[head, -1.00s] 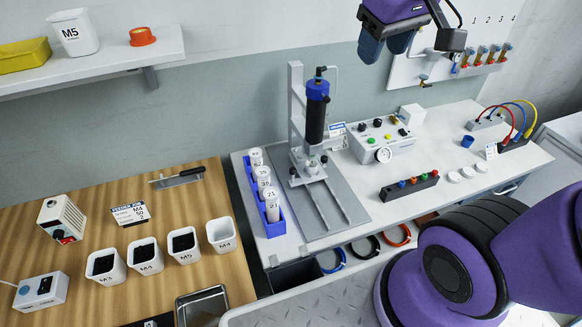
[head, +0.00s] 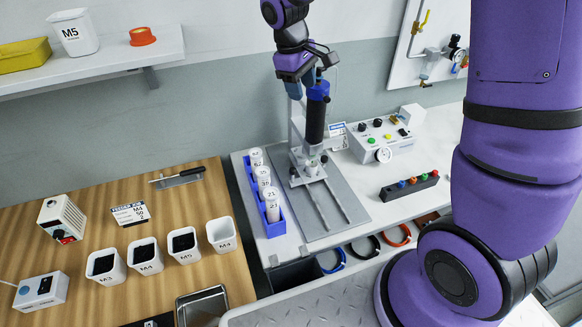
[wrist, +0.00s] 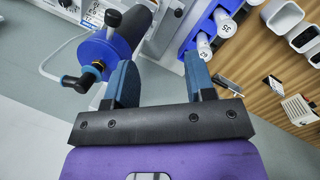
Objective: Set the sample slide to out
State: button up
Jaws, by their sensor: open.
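The press (head: 318,110) has a black cylinder with a blue cap on a grey column. Below it, a small metal carriage with a black knob, which looks like the sample slide (head: 310,167), sits at the rear end of two rails (head: 330,205) on the grey base plate. The front of the rails is bare. My gripper (head: 293,88) is high beside the blue cap, well above the slide. In the wrist view its two blue fingers (wrist: 158,68) are apart with nothing between them. The blue cap (wrist: 95,58) is just left of the fingers there. The slide is not clear in the wrist view.
A blue rack (head: 272,228) with labelled vials stands left of the press. A control box (head: 382,143) with a gauge and a black block of coloured knobs (head: 409,186) are to the right. An air hose fitting (wrist: 80,82) sticks out from the cap near my fingers.

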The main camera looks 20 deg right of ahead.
jog(key=w+a+f+n+g, duration=0.1)
jog(key=w+a+f+n, duration=0.2)
jog(key=f, duration=0.7)
jog(key=g+h, duration=0.1)
send_near(292, 169)
jog(key=shift+n, duration=0.4)
jog(key=x, duration=0.9)
jog(key=shift+f, duration=0.1)
grip_shut()
